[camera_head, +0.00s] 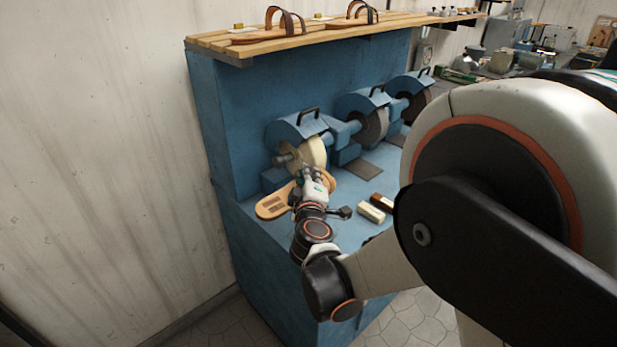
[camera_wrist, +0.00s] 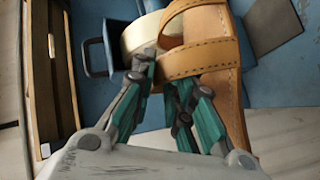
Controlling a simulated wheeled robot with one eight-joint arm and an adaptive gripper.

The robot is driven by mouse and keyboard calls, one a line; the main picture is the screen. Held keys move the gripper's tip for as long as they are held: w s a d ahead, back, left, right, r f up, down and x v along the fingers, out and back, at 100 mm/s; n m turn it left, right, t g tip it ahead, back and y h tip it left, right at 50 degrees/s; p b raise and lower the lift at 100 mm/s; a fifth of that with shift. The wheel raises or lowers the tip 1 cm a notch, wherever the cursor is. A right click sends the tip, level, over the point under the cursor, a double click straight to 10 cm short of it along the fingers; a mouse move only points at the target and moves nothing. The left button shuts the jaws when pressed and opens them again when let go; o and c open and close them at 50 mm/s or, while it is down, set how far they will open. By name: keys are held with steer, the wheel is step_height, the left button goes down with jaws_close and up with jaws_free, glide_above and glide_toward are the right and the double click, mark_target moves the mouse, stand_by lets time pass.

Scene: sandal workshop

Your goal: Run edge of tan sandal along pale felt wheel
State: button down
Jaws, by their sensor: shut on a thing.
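The tan sandal (camera_head: 271,207) is held in front of the pale felt wheel (camera_head: 308,153), its sole reaching out to the left of my gripper (camera_head: 313,181). In the wrist view my gripper (camera_wrist: 167,78) is shut on the sandal (camera_wrist: 228,75) near its stitched straps; the exact grip spot is partly hidden by the fingers. The pale felt wheel (camera_wrist: 140,36) shows just beyond the fingers, beside the straps. The sandal's edge is very close to the wheel, but I cannot tell whether they touch.
Two darker wheels (camera_head: 373,124) stand under blue hoods to the right. A cream block (camera_head: 371,213) and a brown block (camera_head: 381,201) lie on the blue bench (camera_head: 345,190) right of my gripper. A slatted wooden shelf (camera_head: 335,29) above holds more sandals. A wall stands left.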

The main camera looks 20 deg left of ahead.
steer(key=shift+w+d, duration=0.3)
steer(key=shift+d, duration=0.05)
stand_by(0.3)
steer(key=shift+w+d+r, duration=0.1)
steer(key=shift+w+d, duration=0.15)
steer(key=shift+d, duration=0.1)
steer(key=shift+d, duration=0.25)
stand_by(0.4)
steer(key=shift+b, duration=0.3)
steer(key=shift+w+f+m+t+h, duration=0.1)
steer(key=shift+f+m+t+h, duration=0.15)
steer(key=shift+h, duration=0.75)
steer(key=shift+w+d, duration=0.1)
steer(key=shift+w, duration=0.2)
steer(key=shift+s, duration=0.2)
steer(key=shift+w, duration=0.1)
